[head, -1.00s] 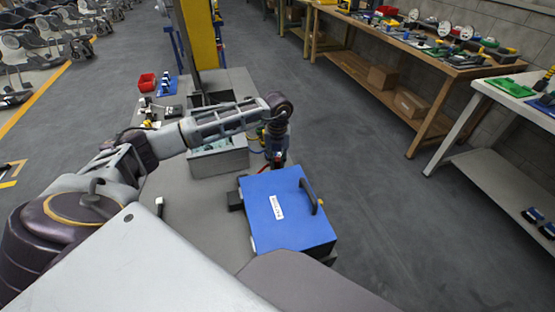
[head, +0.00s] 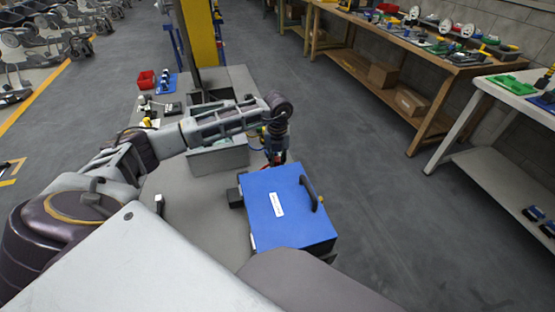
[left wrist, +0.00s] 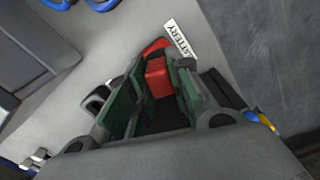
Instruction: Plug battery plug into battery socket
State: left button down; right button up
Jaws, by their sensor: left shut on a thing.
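My left gripper (head: 275,158) points down just behind a blue case with a black handle. In the left wrist view its green-padded fingers (left wrist: 156,97) are shut on a red plug (left wrist: 158,78), with a short red piece showing beyond it. A white label reading BATTERY (left wrist: 180,40) lies on the grey surface beside the plug. The battery socket is not clearly visible, and I cannot tell whether the plug touches it. My right gripper is not in view.
The blue case (head: 285,210) stands at the right edge of the grey worktop (head: 185,210). A grey bin (head: 220,157) is left of my gripper. A red bin (head: 146,79) is farther back. Wooden benches (head: 440,60) line the right wall, across open floor.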

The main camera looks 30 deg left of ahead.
pick_arm(q)
jog(key=shift+f, duration=0.3)
jog(key=c, duration=1.2)
grip_release()
jog(key=shift+r, duration=0.15)
notch_tip(320, 180, up, 12)
dwell(0.5)
notch_tip(320, 180, up, 9)
jog(key=p, duration=0.9)
jog(key=shift+r+p, duration=0.35)
jog(key=shift+p, duration=0.1)
